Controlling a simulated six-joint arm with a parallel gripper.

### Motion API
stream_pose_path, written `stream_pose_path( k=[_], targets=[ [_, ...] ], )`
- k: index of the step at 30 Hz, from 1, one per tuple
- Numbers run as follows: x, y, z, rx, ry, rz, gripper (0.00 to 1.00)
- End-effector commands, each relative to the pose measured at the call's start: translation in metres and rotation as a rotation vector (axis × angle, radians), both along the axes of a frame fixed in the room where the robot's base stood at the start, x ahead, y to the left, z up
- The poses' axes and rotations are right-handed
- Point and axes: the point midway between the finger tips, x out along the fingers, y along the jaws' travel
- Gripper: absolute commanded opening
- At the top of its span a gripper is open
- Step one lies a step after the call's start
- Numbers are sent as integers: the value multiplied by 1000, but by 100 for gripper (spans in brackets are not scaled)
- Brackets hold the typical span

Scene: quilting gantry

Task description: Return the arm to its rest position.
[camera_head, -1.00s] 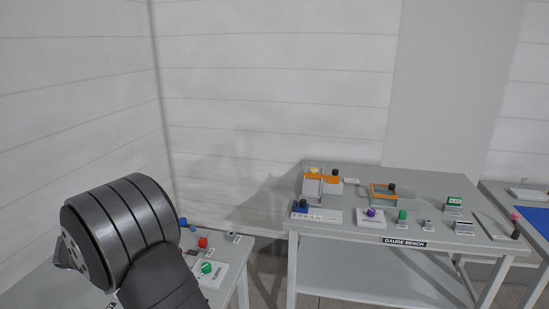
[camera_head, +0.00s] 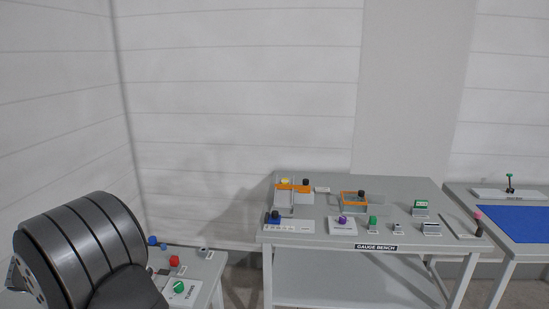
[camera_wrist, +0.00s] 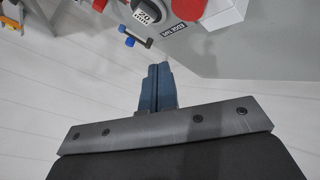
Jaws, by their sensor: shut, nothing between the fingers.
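My gripper (camera_wrist: 157,88) shows in the wrist view as two blue-grey fingers pressed together, with nothing between them. Its tips point toward a grey unit at the top of that view and appear apart from it. In the head view only a thick dark link of my arm shows, at the lower left; the gripper itself is out of that view.
In the wrist view, a red knob (camera_wrist: 188,8) and a small blue-ended piece (camera_wrist: 138,36) are near the fingertips. In the head view, a small table (camera_head: 207,266) with knobs stands beside my arm. The gauge bench (camera_head: 350,290) and a blue-topped table (camera_head: 520,224) stand right.

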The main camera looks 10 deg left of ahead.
Motion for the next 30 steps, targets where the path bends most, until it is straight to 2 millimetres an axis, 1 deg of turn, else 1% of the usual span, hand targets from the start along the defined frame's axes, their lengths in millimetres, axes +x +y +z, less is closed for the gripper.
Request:
stream_pose_path(
  k=[1,4,5,6,7,8,10,12,19,30],
  targets=[
    [0,0,-12,-6,1,0,0],
    [0,-1,-31,-5,1,1,0],
    [0,0,-16,4,-2,1,0],
    [0,1,-6,7,-2,-1,0],
    [0,0,-4,4,-1,-1,0],
    [0,-1,-18,-5,2,0,0],
    [0,-1,-34,-7,2,1,0],
    [0,1,-13,6,-2,0,0],
    [0,0,34,5,0,-1,0],
    [-14,-16,64,-115,83,97,0]
  ],
)
